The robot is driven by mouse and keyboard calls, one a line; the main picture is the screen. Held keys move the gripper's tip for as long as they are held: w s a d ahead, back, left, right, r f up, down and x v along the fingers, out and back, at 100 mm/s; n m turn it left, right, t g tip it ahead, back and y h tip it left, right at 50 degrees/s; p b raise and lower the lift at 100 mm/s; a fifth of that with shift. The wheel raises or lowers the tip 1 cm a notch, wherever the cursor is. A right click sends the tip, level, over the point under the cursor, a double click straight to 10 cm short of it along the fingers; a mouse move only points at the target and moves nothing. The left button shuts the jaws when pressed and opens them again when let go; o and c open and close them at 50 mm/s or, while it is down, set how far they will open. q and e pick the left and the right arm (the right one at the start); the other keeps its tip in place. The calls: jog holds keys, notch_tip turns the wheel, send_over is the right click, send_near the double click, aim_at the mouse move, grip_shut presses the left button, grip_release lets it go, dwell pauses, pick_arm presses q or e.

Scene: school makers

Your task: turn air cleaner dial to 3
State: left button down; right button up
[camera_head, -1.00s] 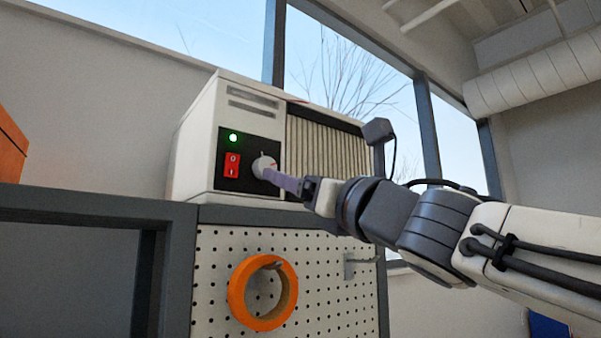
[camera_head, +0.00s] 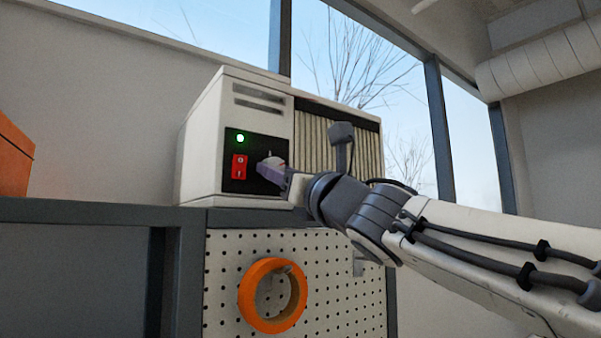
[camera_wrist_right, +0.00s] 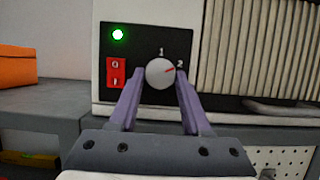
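The white air cleaner (camera_head: 208,150) stands on a grey ledge; its black panel has a lit green light (camera_head: 240,138) and a red switch (camera_head: 239,166). The round pale dial (camera_wrist_right: 158,74) is right of the switch in the right wrist view. No "3" shows. My right gripper (camera_wrist_right: 160,86) has its two purple fingers open, one on each side of the dial; contact cannot be made out. In the head view the right gripper (camera_head: 268,170) partly covers the dial (camera_head: 276,158). My left gripper is out of view.
A pegboard (camera_head: 225,255) below the ledge holds an orange tape ring (camera_head: 248,308). An orange box (camera_head: 14,160) sits on the ledge at the far left. The ribbed grille (camera_head: 312,130) is right of the panel, with windows behind.

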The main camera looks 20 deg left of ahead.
grip_shut()
jog(key=shift+s+a+r+m+t+h+b, duration=0.15)
jog(key=shift+m+t+h+b, duration=0.3)
jog(key=shift+m+h, duration=1.5)
jog(key=shift+s+a+r+m+t+h+b, duration=0.15)
jog(key=shift+m+t+h, duration=0.35)
jog(key=shift+m, duration=2.95)
jog(key=shift+s+m+t+h+b, duration=0.1)
jog(key=shift+m+t+h+b, duration=0.55)
jog(key=shift+m, duration=2.05)
jog(key=shift+h+p, duration=0.3)
jog(key=shift+h, duration=0.1)
jog(key=o, duration=1.2)
grip_release()
jog(key=shift+c, duration=0.2)
jog(key=shift+s+f, duration=0.1)
